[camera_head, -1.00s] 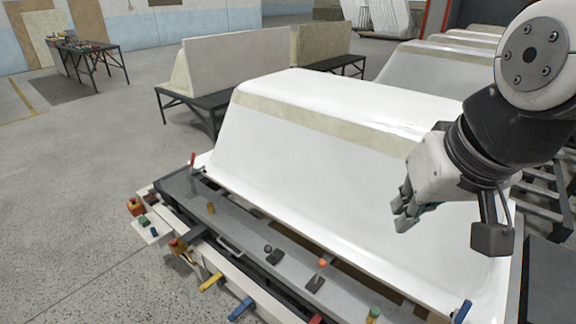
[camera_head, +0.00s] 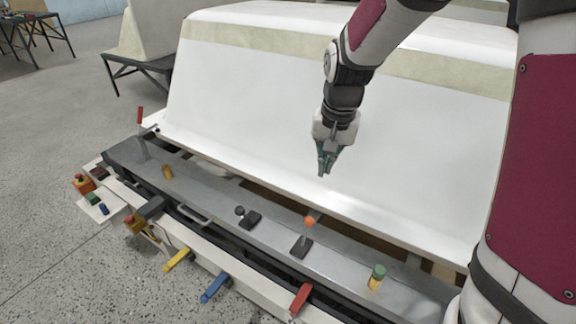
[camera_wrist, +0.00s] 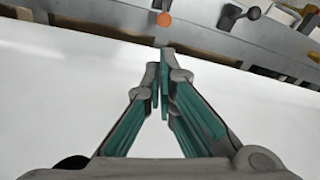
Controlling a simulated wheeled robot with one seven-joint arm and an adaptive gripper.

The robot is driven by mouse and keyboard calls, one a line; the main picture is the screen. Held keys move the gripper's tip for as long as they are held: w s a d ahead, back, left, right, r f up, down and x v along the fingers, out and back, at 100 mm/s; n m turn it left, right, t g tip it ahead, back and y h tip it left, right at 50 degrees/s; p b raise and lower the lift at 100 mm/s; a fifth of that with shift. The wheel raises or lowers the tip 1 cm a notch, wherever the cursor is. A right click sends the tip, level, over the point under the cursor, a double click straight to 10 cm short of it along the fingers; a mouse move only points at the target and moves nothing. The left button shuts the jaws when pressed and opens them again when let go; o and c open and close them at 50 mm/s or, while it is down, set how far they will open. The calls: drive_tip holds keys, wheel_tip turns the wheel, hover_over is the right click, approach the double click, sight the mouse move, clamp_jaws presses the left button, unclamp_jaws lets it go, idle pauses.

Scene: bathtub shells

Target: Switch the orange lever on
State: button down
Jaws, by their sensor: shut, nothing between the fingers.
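The orange lever (camera_head: 309,221) is a short stick with an orange round knob on a dark base plate (camera_head: 301,246). It stands on the grey panel (camera_head: 270,236) in front of the white tub shell. Its orange knob also shows at the top of the wrist view (camera_wrist: 164,19). My gripper (camera_head: 323,172) is shut and empty. It hangs in front of the shell, above and behind the lever, apart from it. In the wrist view the closed fingertips (camera_wrist: 163,62) point toward the knob.
A black-knobbed lever (camera_head: 240,211) stands left of the orange one, and a green-topped knob (camera_head: 377,272) right of it. Red (camera_head: 301,298), blue (camera_head: 215,287) and yellow (camera_head: 177,259) handles line the front edge. The large white shell (camera_head: 250,100) rises behind the panel.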

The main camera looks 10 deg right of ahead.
drive_tip(key=m+b, duration=0.1)
drive_tip(key=b, duration=0.3)
hover_over(307, 229)
drive_tip(key=w+d, duration=0.3)
drive_tip(key=d, duration=0.1)
wheel_tip(307, 229, down, 11)
drive_tip(key=shift+a+r+g, duration=0.1)
drive_tip(key=shift+a+g, duration=0.1)
drive_tip(key=shift+g, duration=0.2)
wheel_tip(307, 229, down, 10)
drive_tip(key=w+b, duration=0.1)
drive_tip(key=b, duration=0.1)
drive_tip(key=shift+w+r+h, duration=0.1)
drive_tip(key=shift+h, duration=0.2)
